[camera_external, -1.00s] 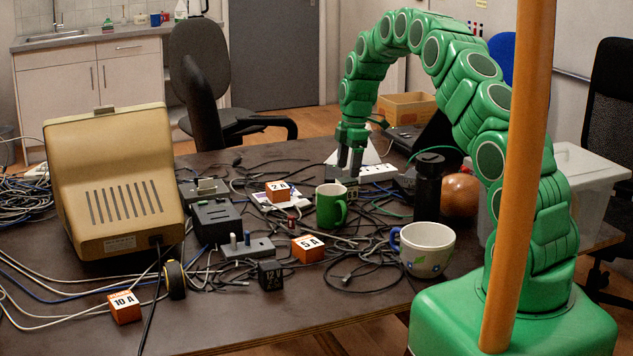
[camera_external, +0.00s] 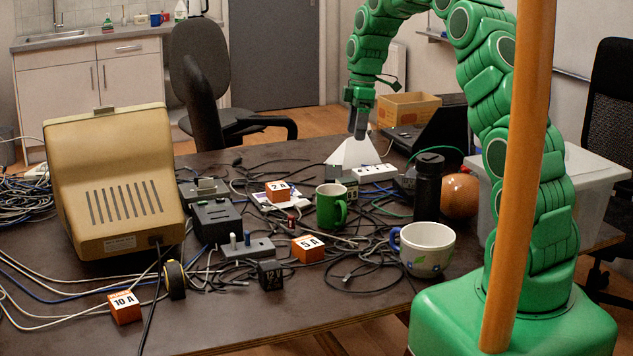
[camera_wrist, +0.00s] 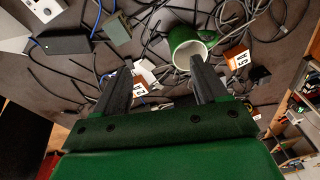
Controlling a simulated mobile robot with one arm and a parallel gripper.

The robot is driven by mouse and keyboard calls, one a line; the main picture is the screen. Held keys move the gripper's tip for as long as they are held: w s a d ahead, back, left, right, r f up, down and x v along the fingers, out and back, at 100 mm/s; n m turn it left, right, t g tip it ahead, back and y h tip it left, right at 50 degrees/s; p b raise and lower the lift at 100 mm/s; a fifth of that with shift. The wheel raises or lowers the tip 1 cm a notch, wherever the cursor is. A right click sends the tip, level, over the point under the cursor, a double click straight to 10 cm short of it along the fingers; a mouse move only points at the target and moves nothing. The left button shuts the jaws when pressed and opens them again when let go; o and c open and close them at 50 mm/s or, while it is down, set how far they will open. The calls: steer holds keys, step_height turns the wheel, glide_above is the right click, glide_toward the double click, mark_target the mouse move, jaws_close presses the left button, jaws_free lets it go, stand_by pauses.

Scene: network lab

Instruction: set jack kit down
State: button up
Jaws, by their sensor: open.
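My gripper (camera_external: 357,132) is raised above the back of the cluttered table, in front of the white pyramid. In the wrist view its two dark fingers (camera_wrist: 158,64) are spread apart with nothing between them. A small grey-green box (camera_external: 343,187) rests on the table below and slightly left of the gripper, behind the green mug (camera_external: 329,206). In the wrist view a similar box (camera_wrist: 116,28) lies ahead of the left finger, apart from it. No label shows, so I cannot tell for certain that this box is the jack kit.
Loose cables cover much of the table. A 2 A block (camera_external: 278,192), a 5 A block (camera_external: 308,249) and a white cup (camera_external: 426,250) are farther forward.

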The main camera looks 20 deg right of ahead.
steer(key=s+r+m, duration=0.3)
steer(key=s+r, duration=0.3)
steer(key=s, duration=0.5)
steer(key=s+r+m, duration=0.4)
steer(key=s+r, duration=0.1)
steer(key=s, duration=0.6)
steer(key=s+d+m+g+h, duration=0.1)
steer(key=s+m, duration=0.7)
steer(key=s, duration=1.9)
steer(key=shift+s+d+f+h, duration=0.2)
steer(key=shift+d+h, duration=0.1)
steer(key=shift+d, duration=0.3)
